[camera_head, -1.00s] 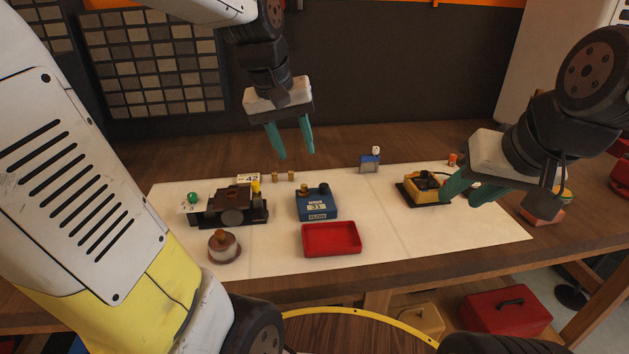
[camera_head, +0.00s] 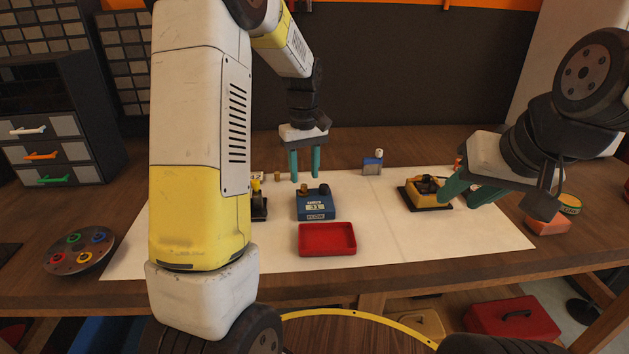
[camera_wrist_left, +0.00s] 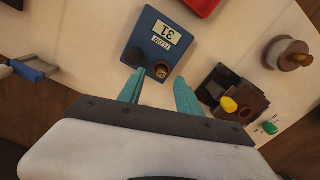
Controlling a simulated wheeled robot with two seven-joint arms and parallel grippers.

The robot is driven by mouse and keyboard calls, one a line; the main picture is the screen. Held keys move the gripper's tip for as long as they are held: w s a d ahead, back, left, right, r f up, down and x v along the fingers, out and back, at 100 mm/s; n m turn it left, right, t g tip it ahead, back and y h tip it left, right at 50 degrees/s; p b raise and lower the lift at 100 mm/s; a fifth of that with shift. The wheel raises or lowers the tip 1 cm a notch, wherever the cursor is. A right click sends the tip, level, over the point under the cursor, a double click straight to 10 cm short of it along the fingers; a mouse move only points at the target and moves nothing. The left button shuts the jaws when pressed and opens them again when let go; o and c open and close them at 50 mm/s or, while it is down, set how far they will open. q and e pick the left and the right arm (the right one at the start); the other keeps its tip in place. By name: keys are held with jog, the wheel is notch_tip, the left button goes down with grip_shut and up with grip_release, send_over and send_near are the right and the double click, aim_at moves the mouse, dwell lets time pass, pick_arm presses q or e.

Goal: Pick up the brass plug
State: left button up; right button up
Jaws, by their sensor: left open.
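A short brass plug (camera_head: 305,188) stands on top of the blue box (camera_head: 316,205) marked 31 FLOW, beside a dark knob. In the left wrist view the brass piece (camera_wrist_left: 161,72) shows between the fingertips. Another small brass cylinder (camera_head: 277,176) stands on the mat behind the box. My left gripper (camera_head: 304,177) is open, pointing down above and behind the blue box, with nothing held. Its body hides the mat just below it in the wrist view. My right gripper (camera_head: 457,203) appears open and empty beside the yellow box (camera_head: 424,190).
An empty red tray (camera_head: 327,239) lies in front of the blue box. My left arm hides the mat's left part; the wrist view shows a brown-topped block (camera_wrist_left: 252,103) and a knobbed round pot (camera_wrist_left: 290,54) there.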

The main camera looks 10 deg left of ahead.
aim_at(304, 185)
pick_arm(q)
notch_tip(304, 185, down, 3)
jog(key=shift+a+f, duration=0.1)
jog(key=shift+f, duration=0.05)
jog(key=shift+c, duration=0.2)
grip_shut()
